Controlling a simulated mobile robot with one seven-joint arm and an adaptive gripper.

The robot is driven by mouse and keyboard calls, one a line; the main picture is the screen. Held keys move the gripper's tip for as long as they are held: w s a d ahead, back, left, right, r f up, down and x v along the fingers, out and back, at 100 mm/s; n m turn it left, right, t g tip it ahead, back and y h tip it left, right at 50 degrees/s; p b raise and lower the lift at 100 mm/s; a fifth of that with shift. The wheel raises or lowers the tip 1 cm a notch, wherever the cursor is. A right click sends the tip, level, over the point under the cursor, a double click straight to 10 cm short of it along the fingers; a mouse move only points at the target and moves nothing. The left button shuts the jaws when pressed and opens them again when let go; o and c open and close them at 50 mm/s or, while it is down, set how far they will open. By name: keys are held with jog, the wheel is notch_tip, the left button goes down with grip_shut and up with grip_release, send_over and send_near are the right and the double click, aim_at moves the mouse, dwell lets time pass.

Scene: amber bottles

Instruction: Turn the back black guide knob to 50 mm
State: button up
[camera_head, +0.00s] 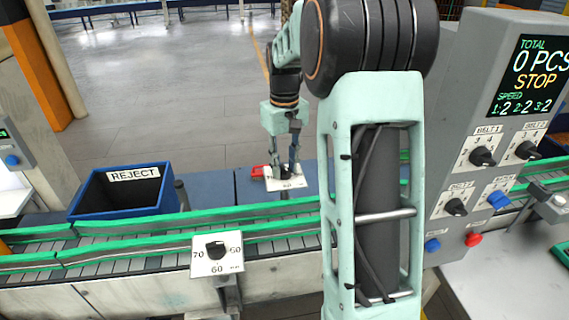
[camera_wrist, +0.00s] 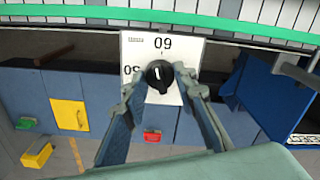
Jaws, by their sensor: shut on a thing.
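The back black guide knob (camera_wrist: 159,76) sits on a white scale plate (camera_wrist: 143,48) in the wrist view. The plate reads upside down there: 60 is at the top and a partly covered label, seemingly 50, is at the left. A small white mark on the knob points roughly up, towards 60. My gripper (camera_wrist: 158,82) has its fingers on either side of the knob and is shut on it. The right finger hides the plate's right part. In the head view my gripper (camera_head: 281,170) is over the back plate (camera_head: 287,184), with the knob mostly hidden.
A front guide knob (camera_head: 216,250) with 70, 60 and 50 labels is on the near side of the green-railed conveyor (camera_head: 150,225). A blue REJECT bin (camera_head: 120,207) stands at the left. A control panel (camera_head: 485,150) reading STOP stands at the right.

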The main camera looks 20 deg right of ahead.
aim_at(284, 167)
jog(key=n+p, duration=0.1)
jog(key=n, duration=0.6)
jog(key=shift+r, duration=0.1)
jog(key=n+p, duration=0.1)
jog(key=n, duration=0.5)
jog(key=shift+n, duration=0.3)
dwell(0.3)
jog(key=o, duration=1.2)
jog(key=shift+c, duration=0.2)
notch_tip(284, 167, up, 12)
